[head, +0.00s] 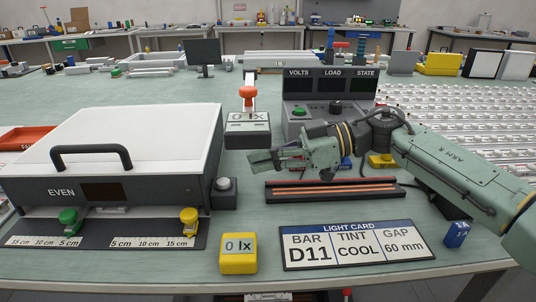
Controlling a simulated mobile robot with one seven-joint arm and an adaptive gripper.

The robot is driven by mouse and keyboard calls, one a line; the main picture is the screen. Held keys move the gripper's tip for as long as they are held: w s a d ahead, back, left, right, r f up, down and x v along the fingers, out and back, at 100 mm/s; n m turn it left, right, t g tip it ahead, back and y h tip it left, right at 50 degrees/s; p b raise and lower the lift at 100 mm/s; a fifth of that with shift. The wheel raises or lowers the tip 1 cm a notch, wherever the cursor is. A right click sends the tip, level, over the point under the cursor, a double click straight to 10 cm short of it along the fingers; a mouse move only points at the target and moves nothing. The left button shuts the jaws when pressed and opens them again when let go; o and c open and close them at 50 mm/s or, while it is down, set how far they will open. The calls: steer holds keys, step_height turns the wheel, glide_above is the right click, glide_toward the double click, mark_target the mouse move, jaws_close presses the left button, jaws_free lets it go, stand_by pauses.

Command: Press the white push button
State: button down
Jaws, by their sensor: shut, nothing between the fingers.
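The pale, whitish push button (223,184) sits on a small dark box against the right side of the lightbox. The lightbox (150,125) has a white top, a black handle and a dark front marked EVEN. My gripper (254,162) points left, shut and empty. In the picture it is just right of and above the button, apart from it. It appears to be above the table; its exact height over the button is hard to tell.
A light card (352,244) and a yellow 0 lx meter (238,253) lie in front. A black tray with orange rods (335,189) lies below my arm. Green (68,220) and yellow (189,220) clips sit on the ruler.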

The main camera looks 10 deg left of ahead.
mark_target(209, 172)
steer(key=x, duration=0.6)
steer(key=shift+a+p, duration=0.1)
steer(key=shift+p, duration=0.3)
steer(key=shift+f, duration=0.1)
